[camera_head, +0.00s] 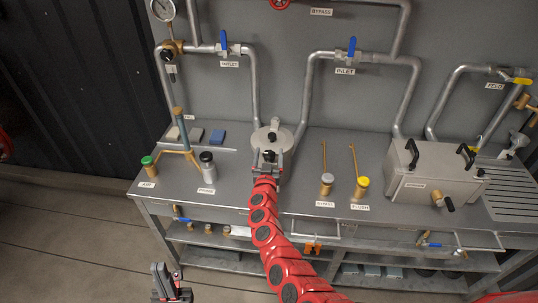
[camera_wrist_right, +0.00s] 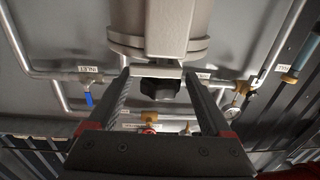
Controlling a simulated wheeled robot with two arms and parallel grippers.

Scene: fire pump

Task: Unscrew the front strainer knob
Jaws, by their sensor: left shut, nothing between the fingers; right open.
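The strainer (camera_head: 262,136) is a round pale-grey housing standing on the bench at the back middle. Its front knob (camera_wrist_right: 160,88) is black and sits at the end of a bar across the housing (camera_wrist_right: 122,42) in the right wrist view. My right gripper (camera_head: 268,160) is at the front of the strainer. Its two fingers stand open on either side of the knob, with gaps visible, so it does not appear to grip it. In the head view the gripper partly hides the knob. My left gripper (camera_head: 171,286) is shut and empty, low in front of the bench.
A green-capped jar (camera_head: 148,165) and a black-capped jar (camera_head: 207,167) stand left of the strainer. Pipes with blue-handled valves (camera_head: 223,41) run behind.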

